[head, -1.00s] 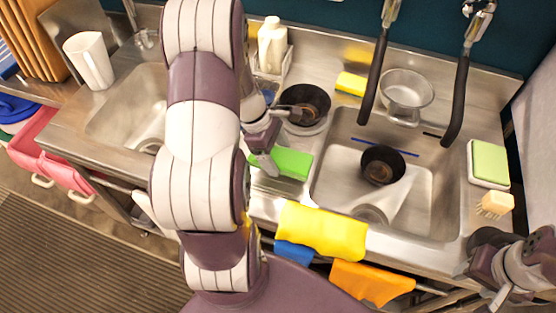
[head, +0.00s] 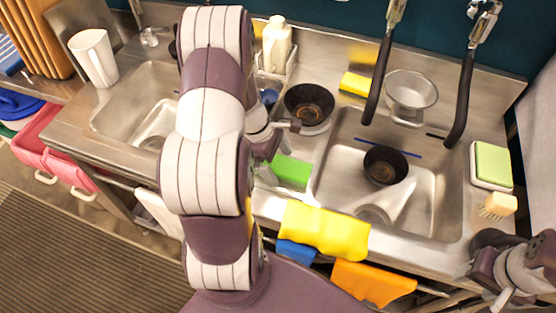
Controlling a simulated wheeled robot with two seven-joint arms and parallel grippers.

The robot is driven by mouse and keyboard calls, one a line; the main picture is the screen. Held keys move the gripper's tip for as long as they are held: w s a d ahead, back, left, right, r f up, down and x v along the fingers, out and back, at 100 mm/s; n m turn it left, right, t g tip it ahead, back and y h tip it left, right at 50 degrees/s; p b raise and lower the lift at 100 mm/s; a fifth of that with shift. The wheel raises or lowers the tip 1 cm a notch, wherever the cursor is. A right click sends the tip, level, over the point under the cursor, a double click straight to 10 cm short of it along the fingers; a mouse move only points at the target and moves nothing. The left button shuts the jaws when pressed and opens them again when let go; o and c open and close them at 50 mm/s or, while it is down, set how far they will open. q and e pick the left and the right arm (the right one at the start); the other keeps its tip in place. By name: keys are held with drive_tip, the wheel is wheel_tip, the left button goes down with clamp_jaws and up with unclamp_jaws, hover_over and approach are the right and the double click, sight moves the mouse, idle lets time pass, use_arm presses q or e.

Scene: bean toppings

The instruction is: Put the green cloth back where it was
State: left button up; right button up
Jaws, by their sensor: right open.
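A bright green, block-like item (head: 291,171), which may be the green cloth, lies on the steel counter between the two basins. My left gripper (head: 268,170) is at its left end and partly covers it. I cannot tell whether the fingers touch or hold it, or whether they are open. A paler green pad (head: 491,164) sits in a white tray at the far right. My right gripper (head: 502,297) is open and empty at the lower right, away from the green items.
A yellow cloth (head: 325,231) drapes over the front edge, with blue (head: 296,252) and orange (head: 372,283) cloths below. A black bowl (head: 308,103) stands behind the green item; another (head: 385,166) is in the right basin.

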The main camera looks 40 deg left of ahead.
use_arm(q)
drive_tip(key=v, duration=1.2)
drive_tip(key=s+d+m+y, duration=0.1)
drive_tip(key=d+m+y, duration=0.1)
drive_tip(key=d+m, duration=0.6)
drive_tip(key=s+d+m+y, duration=0.2)
drive_tip(key=d+m, duration=0.7)
drive_tip(key=m, duration=0.4)
drive_tip(key=shift+s+m, duration=0.35)
drive_tip(key=shift+m, duration=0.05)
